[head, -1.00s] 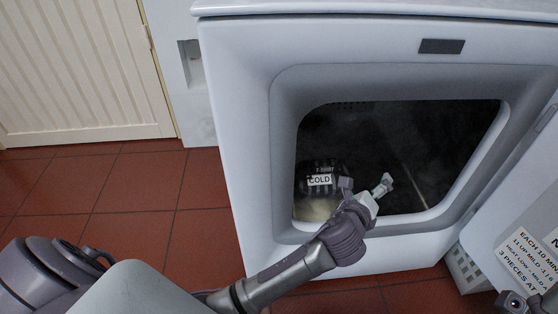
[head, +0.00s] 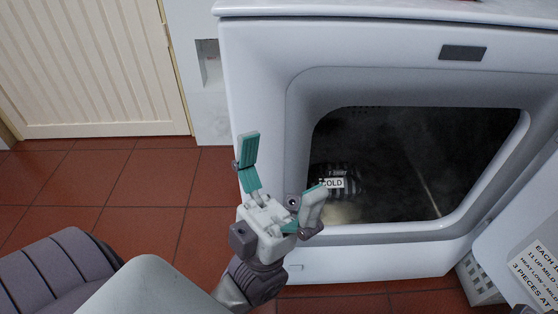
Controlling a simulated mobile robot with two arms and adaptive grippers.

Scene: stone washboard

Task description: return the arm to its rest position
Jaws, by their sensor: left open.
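My left gripper (head: 283,178) is in the head view, in front of the lower left part of the white machine. Its two teal-padded fingers are spread wide, with nothing between them. It is outside the machine's opening, and its right finger overlaps the opening's left edge in the picture. My left arm comes up from the bottom of the view. My right gripper is not in view.
The white machine (head: 256,65) has its door (head: 520,225) open to the right. Inside its dark drum lies a dark striped item (head: 348,181) with a partly covered label reading "OLD". A white basket (head: 478,282) stands below the door. Red floor tiles (head: 150,215) are clear at left, before a cream slatted door (head: 85,70).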

